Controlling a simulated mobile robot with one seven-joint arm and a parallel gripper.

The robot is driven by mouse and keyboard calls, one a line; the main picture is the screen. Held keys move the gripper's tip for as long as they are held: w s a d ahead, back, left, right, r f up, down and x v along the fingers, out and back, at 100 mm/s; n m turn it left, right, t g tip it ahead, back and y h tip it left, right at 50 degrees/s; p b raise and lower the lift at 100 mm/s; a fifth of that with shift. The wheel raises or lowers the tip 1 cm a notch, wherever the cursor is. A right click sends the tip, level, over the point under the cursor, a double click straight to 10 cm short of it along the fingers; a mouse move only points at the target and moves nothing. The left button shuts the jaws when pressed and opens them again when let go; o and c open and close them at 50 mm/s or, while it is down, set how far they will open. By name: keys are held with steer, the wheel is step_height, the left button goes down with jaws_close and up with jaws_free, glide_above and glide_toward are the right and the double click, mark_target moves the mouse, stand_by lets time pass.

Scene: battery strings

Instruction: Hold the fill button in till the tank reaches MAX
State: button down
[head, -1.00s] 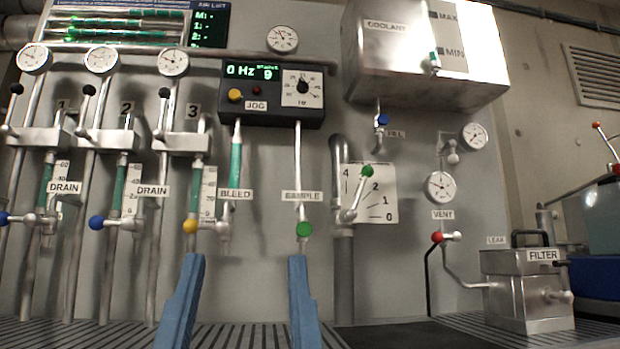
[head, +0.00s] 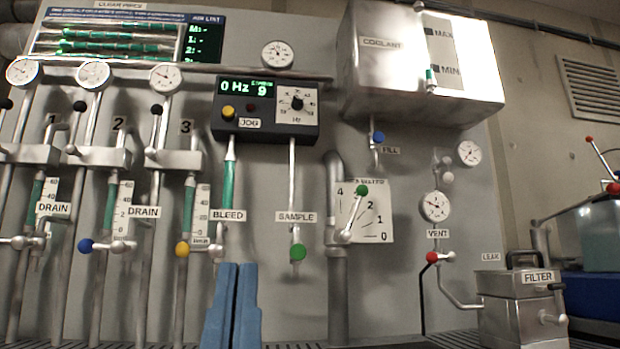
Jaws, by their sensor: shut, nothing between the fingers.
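The coolant tank (head: 385,75) is a metal box at the upper right, with MAX and MIN marks on its gauge strip (head: 440,50). A short green section (head: 430,76) shows in the sight tube, near the MIN mark and well below MAX. The blue fill button (head: 378,138) sits under the tank on a short pipe, beside the FILL label (head: 391,151). My gripper (head: 236,268) shows two blue fingers at the bottom, shut together and empty. It is below and left of the fill button in the picture, not touching it.
A green-tipped lever (head: 361,190) on a numbered dial is below the fill button. The sample pipe's green knob (head: 298,251) is just right of my fingers. The red vent knob (head: 432,257) and filter box (head: 520,305) are at the lower right.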

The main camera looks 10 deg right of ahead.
step_height(320, 180, up, 13)
steer(key=p, duration=1.1)
